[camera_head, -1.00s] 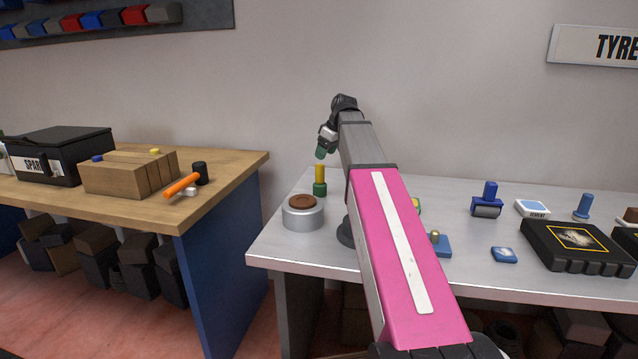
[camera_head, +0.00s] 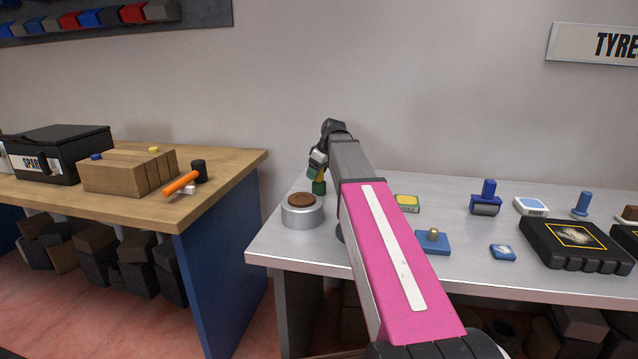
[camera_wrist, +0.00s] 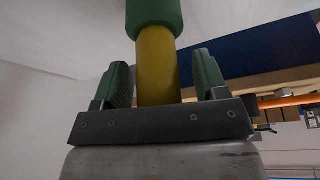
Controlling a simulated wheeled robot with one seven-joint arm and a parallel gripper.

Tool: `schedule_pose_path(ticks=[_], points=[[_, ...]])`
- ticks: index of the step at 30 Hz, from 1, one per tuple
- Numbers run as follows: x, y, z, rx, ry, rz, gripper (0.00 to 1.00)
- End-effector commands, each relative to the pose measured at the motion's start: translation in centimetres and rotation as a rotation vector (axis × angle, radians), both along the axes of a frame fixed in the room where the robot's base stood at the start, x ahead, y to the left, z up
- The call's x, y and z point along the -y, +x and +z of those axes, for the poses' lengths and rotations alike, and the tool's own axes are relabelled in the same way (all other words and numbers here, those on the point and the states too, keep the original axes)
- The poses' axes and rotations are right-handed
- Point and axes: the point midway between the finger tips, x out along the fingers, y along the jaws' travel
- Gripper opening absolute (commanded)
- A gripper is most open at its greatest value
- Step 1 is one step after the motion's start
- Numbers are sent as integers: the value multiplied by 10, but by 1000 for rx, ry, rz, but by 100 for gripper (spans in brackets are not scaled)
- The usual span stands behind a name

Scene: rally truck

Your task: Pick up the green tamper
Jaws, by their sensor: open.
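The green tamper (camera_head: 319,187) stands upright on the metal table, with a green base and a yellow handle. In the wrist view its yellow handle (camera_wrist: 158,65) lies between the two green finger pads, with the green base (camera_wrist: 154,15) beyond. My gripper (camera_wrist: 160,80) is open around the handle, with a visible gap on each side. In the head view my gripper (camera_head: 316,168) is just above the green base and hides most of the handle.
A round grey tin with a brown top (camera_head: 302,212) stands close in front of the tamper. A blue block with a brass knob (camera_head: 432,242), a green and yellow box (camera_head: 407,203), a blue roller (camera_head: 486,199) and a black case (camera_head: 576,246) lie to the right.

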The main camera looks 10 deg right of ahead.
Motion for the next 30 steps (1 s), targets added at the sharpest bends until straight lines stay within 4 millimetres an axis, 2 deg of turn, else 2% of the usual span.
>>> schedule_pose_path(ticks=[2, 8, 9, 22, 26, 30], points=[[0, 0, 0, 0, 0, 0, 66], [0, 0, 0, 0, 0, 0, 4], [0, 0, 0, 0, 0, 0, 0], [0, 0, 8, 1, 1, 0, 0], [0, 1, 21, 2, 0, 1, 0], [0, 1, 45, 2, 1, 1, 0]])
